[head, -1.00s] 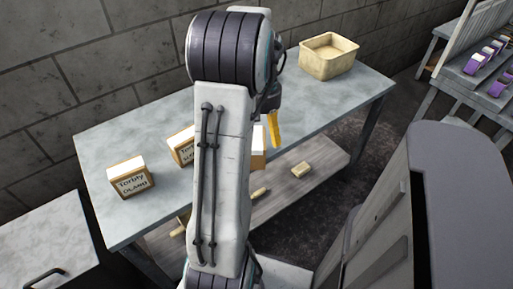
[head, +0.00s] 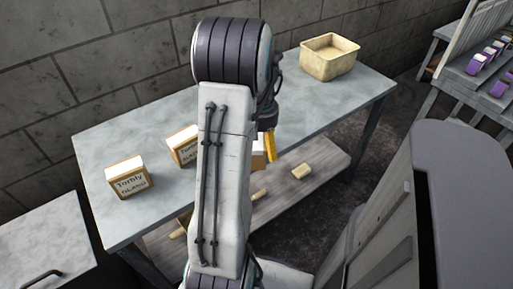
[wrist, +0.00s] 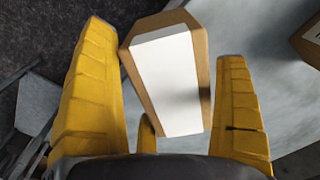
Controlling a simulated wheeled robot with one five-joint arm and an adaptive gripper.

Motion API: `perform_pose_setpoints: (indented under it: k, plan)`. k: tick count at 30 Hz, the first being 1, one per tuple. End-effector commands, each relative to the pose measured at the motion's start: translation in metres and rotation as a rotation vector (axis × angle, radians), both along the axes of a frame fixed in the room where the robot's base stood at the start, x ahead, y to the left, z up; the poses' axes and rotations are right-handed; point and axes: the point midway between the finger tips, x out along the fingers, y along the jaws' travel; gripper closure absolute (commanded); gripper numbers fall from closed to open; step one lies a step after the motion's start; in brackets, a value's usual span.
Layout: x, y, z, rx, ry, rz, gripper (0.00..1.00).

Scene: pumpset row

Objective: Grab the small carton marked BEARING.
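In the head view a carton marked GLAND (head: 129,183) stands at the table's left. A second carton (head: 182,148) stands right of it, its lower word not clear, partly behind my arm. A third carton (head: 258,158) is mostly hidden behind my arm, so no BEARING mark shows. My gripper (head: 270,145) is over this third carton. In the wrist view a brown carton with a white top (wrist: 168,75) lies between the yellow fingers of my gripper (wrist: 165,48). The fingers are open, with gaps beside the carton; the right finger is closer to it.
The grey table (head: 235,100) has free room toward the back right, where a beige bin (head: 329,57) stands. A lower shelf (head: 320,165) holds small beige blocks. Another carton edge (wrist: 308,42) shows at the wrist view's right. A rack with purple items (head: 487,70) is far right.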

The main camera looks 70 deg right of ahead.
Motion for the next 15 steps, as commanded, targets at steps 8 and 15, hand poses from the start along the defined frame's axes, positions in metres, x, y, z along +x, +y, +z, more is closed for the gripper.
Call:
perform_pose_setpoints:
  k: [8,15]
  plan:
    - [0.0,-0.0001,0.0001,0.0,0.0,0.0,0.34]
    - [0.0,-0.0001,0.0002,0.0,0.0,0.0,0.55]
